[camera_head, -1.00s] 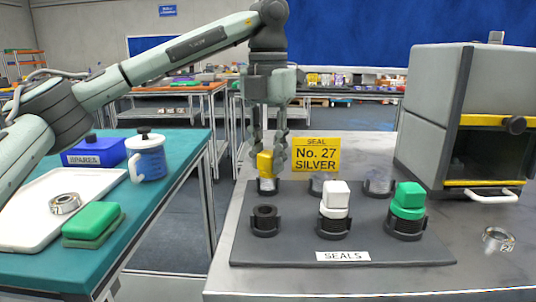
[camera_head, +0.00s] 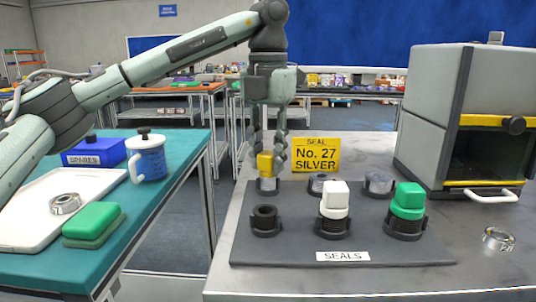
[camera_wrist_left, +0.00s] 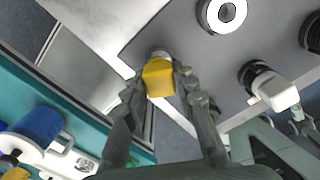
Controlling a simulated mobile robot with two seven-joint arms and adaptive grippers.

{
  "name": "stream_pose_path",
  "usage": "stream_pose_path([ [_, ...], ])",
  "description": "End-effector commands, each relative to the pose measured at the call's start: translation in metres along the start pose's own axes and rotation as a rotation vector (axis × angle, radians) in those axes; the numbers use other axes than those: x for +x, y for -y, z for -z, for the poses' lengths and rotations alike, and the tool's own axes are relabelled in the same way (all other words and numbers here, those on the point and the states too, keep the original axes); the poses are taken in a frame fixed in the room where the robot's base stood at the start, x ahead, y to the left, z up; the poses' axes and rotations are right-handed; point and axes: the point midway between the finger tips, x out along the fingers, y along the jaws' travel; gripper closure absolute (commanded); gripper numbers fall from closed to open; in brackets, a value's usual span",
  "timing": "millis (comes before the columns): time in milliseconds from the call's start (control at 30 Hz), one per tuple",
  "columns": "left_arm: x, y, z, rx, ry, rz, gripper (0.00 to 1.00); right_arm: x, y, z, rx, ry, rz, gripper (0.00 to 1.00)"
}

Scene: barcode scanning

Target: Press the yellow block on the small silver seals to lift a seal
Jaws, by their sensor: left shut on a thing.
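My left gripper (camera_head: 268,152) is shut on the yellow block (camera_head: 265,164), at the back left of the dark seal board (camera_head: 250,248). The block is upright, directly above a small silver seal (camera_head: 267,185), and seems to touch it. Two more silver seals stand along the back row, one in the middle (camera_head: 318,183) and one at the right (camera_head: 380,184). In the left wrist view the yellow block (camera_wrist_left: 158,77) is between the fingertips, with a bit of silver beyond it. My right gripper is not in the head view.
On the board's front row are an empty-looking black holder (camera_head: 265,220), a white block (camera_head: 335,200) and a green block (camera_head: 408,200) in holders. A yellow sign (camera_head: 316,155) stands behind. A grey machine (camera_head: 430,120) is at right; a loose ring (camera_head: 498,239) lies before it.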

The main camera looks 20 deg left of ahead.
Motion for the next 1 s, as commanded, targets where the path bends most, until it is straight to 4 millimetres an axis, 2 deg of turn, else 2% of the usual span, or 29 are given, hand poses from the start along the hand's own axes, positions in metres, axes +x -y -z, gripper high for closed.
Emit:
stream_pose_path([
  [33, 0.005, 0.001, 0.001, 0.003, -0.013, -0.001, 1.00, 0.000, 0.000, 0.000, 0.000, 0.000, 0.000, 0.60],
  [167, 0.000, 0.001, 0.001, 0.003, -0.013, -0.002, 1.00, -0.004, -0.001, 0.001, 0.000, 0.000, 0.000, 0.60],
  [900, -0.049, 0.001, 0.000, 0.002, -0.003, 0.000, 1.00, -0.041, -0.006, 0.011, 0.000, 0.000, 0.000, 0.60],
  [1000, -0.052, 0.001, 0.000, 0.002, -0.001, 0.000, 1.00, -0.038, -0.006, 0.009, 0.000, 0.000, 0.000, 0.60],
])
